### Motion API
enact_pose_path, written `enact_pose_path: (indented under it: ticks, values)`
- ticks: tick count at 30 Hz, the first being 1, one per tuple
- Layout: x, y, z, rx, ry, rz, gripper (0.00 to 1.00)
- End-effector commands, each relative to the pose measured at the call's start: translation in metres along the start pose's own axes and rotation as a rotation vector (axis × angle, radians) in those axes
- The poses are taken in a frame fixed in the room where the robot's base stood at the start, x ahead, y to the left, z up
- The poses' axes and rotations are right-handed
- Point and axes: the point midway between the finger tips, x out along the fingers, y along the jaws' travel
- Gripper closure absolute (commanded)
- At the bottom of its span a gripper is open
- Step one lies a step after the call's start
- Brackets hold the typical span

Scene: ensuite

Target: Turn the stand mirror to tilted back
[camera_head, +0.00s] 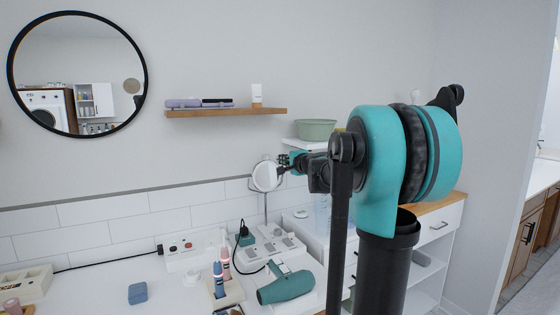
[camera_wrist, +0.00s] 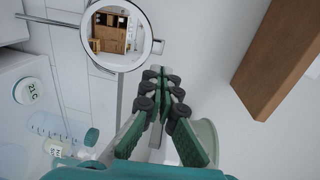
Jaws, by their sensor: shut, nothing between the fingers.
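The stand mirror is a small round mirror (camera_head: 265,176) with a pale rim on a thin upright stand, at the back of the white counter. In the wrist view its round face (camera_wrist: 117,32) is at the upper left and reflects brown furniture. I cannot tell its exact tilt. My gripper (camera_head: 284,165) is just right of the mirror's rim in the head view. In the wrist view the green and black fingers (camera_wrist: 164,80) are together with nothing between them, their tips close below and right of the rim. I cannot tell whether they touch it.
A wooden wall shelf (camera_head: 225,112) hangs above; it is close on the right in the wrist view (camera_wrist: 278,60). A green bowl (camera_head: 316,129) sits on a white shelf behind my arm. A teal hair dryer (camera_head: 286,288) and a power strip (camera_head: 195,247) lie on the counter.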

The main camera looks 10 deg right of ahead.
Motion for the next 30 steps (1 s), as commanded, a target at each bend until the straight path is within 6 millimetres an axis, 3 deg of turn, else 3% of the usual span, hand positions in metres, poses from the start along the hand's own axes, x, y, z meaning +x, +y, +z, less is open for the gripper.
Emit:
enact_pose_path:
  ticks: [16, 21, 30]
  values:
    - [0.097, 0.0, 0.001, -0.004, -0.002, 0.0, 1.0]
    - [0.112, 0.0, 0.0, -0.003, 0.0, 0.0, 1.0]
    - [0.116, 0.0, 0.0, -0.003, 0.0, 0.001, 1.0]
